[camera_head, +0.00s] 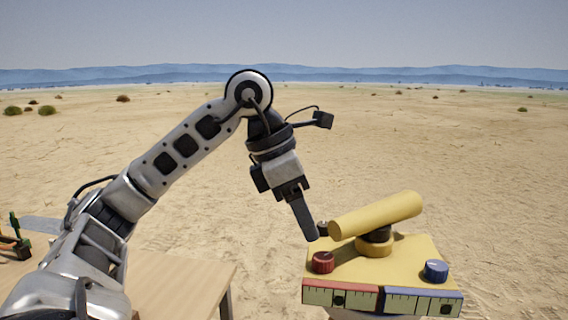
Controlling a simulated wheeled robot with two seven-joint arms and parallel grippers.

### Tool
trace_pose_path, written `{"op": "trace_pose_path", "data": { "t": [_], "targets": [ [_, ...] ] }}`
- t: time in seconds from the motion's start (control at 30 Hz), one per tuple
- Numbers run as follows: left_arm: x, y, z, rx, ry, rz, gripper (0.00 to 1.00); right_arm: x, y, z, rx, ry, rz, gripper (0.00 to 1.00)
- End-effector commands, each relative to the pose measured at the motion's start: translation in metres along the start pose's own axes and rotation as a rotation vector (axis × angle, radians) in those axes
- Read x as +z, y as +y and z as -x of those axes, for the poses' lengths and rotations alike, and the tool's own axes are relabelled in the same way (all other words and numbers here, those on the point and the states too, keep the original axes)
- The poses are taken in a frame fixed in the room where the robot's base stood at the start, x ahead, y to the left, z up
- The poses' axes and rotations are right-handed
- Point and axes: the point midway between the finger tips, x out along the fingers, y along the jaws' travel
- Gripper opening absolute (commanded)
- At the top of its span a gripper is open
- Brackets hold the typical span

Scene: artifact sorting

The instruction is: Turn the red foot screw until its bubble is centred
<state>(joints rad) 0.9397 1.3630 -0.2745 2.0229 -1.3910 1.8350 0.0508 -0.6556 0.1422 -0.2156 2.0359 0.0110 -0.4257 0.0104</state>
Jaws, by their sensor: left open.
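The red foot screw (323,263) stands upright at the left front corner of the yellow instrument base (350,268). Below it, on the front face, is a red-framed level strip (316,297) with tick marks. Its dark round bubble (338,300) appears near the strip's middle; I cannot tell if it is exactly centred. My left gripper (312,236) points down, open, with its fingertips above and slightly left of the red screw, apart from it. The fingers overlap in this view, so their gap is hidden. My right gripper is out of view.
A yellow telescope tube (376,215) stands on the base behind the red screw. A blue foot screw (436,270) is at the right corner, above a blue-framed strip with its bubble (446,309) right of middle. A wooden table (185,285) stands at lower left.

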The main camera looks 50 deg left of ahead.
Motion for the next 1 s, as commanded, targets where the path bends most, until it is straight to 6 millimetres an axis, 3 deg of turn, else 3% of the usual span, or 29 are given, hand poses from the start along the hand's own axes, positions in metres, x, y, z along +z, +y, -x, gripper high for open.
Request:
{"op": "trace_pose_path", "data": {
  "t": [0.03, 0.2, 0.4, 1.0],
  "targets": [
    [0.002, 0.0, 0.017, 0.003, -0.006, 0.0, 0.54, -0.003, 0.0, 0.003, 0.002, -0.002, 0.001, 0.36],
    [0.002, 0.0, 0.056, 0.002, -0.006, 0.0, 0.54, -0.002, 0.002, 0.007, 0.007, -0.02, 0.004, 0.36],
    [0.001, 0.0, 0.082, 0.001, -0.001, 0.001, 0.54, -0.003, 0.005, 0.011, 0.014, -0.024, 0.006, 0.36],
    [0.0, 0.0, 0.088, 0.0, 0.0, 0.0, 0.54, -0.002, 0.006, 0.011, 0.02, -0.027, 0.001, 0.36]
  ]
}}
